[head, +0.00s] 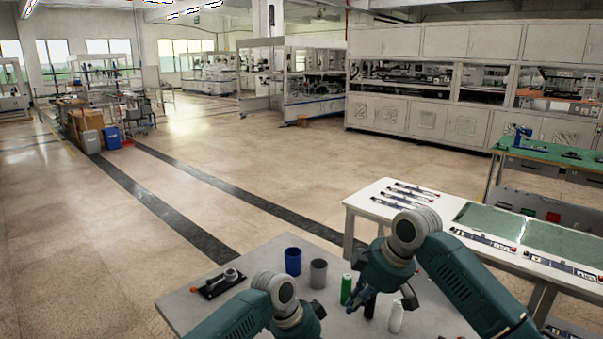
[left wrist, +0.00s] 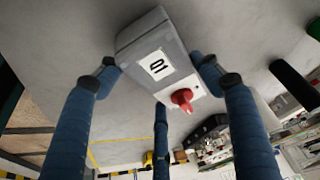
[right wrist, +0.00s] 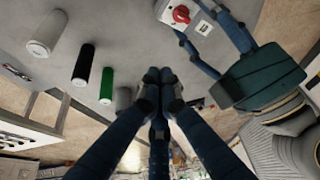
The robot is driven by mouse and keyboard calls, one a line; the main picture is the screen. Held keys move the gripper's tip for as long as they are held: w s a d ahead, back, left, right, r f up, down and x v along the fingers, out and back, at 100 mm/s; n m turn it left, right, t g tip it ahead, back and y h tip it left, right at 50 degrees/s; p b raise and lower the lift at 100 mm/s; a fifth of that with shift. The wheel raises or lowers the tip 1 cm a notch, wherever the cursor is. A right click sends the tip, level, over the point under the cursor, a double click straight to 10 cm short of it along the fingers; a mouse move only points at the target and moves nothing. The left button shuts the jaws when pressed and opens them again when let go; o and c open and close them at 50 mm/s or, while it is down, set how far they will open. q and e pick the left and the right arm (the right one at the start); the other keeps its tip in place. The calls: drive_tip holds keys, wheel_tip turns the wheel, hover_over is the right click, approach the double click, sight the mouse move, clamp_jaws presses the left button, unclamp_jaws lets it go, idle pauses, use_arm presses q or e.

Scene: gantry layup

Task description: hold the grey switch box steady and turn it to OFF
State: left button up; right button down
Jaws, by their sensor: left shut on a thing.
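The grey switch box (left wrist: 149,42) is in the left wrist view, with a white label reading 01 and a red rotary knob (left wrist: 182,98) on its face. My left gripper (left wrist: 157,72) is shut on the box, with fingers at opposite sides. In the right wrist view, part of the box (right wrist: 167,10) and its red knob (right wrist: 181,14) show at the top. My right gripper (right wrist: 157,78) has its fingertips together, apart from the box, with nothing seen between them. It also shows in the head view (head: 356,300). My left arm appears to hide the box there. The knob's setting cannot be read.
On the grey table (head: 262,258) stand a blue cup (head: 293,261), a grey cup (head: 318,273), and green (head: 346,288), black (head: 370,306) and white (head: 397,316) cylinders near my right gripper. A black tray (head: 212,287) lies at the left. A white bench (head: 375,203) stands at the right.

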drive_tip(key=shift+s+a+f+n+g+h, duration=0.2)
drive_tip(key=shift+s+f+n+g, duration=0.25)
drive_tip(key=shift+s+f, duration=0.95)
drive_tip(key=shift+s+a+f+n+g+h, duration=0.25)
drive_tip(key=shift+s+f+n, duration=0.45)
drive_tip(key=shift+f, duration=1.35)
drive_tip(key=shift+s+a+f+n+g+h, duration=0.15)
drive_tip(key=shift+s+f+n+g, duration=0.35)
drive_tip(key=shift+s+f, duration=0.9)
drive_tip(key=shift+w+f, duration=0.35)
drive_tip(key=shift+w+a, duration=0.25)
drive_tip(key=shift+w+d, duration=0.1)
drive_tip(key=shift+w, duration=0.05)
drive_tip(key=shift+w+d, duration=0.15)
drive_tip(key=shift+w, duration=0.7)
drive_tip(key=shift+d, duration=0.15)
